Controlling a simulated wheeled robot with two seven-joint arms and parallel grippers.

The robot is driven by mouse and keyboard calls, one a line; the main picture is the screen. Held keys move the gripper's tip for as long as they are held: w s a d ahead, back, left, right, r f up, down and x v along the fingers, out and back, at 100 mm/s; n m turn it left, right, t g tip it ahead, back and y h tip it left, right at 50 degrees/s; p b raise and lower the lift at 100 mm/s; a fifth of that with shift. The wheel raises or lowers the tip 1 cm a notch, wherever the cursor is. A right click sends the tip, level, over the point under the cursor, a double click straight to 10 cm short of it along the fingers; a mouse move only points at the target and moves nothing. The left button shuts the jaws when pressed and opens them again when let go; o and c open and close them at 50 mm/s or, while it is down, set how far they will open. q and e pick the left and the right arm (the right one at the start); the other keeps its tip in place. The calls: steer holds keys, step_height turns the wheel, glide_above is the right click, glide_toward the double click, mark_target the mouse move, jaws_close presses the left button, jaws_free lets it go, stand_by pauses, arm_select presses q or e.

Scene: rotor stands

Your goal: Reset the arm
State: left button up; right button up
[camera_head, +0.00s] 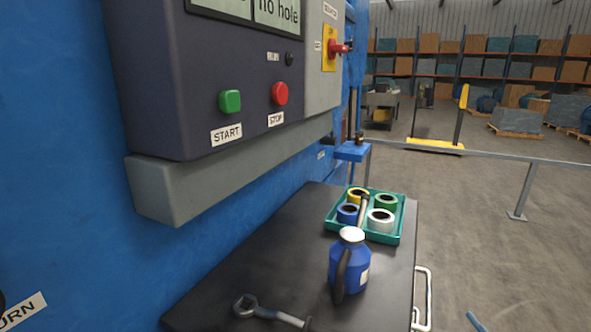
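Neither of my grippers shows in the head view, and I see no arm of mine clearly. The control panel (190,100) on the blue machine (60,130) fills the upper left. It carries a green START button (229,101), a red STOP button (280,93) and a red switch on a yellow plate (329,47). The screen above is cut off by the top edge and its lower part reads "no hole".
A dark bench top (270,255) holds a teal tray (402,215) with several coloured rings, a blue jug (343,262) and a wrench (268,312). A grey rail (470,154) crosses behind. Open floor (460,230) lies right. A small blue bar (475,321) at the bottom edge is unclear.

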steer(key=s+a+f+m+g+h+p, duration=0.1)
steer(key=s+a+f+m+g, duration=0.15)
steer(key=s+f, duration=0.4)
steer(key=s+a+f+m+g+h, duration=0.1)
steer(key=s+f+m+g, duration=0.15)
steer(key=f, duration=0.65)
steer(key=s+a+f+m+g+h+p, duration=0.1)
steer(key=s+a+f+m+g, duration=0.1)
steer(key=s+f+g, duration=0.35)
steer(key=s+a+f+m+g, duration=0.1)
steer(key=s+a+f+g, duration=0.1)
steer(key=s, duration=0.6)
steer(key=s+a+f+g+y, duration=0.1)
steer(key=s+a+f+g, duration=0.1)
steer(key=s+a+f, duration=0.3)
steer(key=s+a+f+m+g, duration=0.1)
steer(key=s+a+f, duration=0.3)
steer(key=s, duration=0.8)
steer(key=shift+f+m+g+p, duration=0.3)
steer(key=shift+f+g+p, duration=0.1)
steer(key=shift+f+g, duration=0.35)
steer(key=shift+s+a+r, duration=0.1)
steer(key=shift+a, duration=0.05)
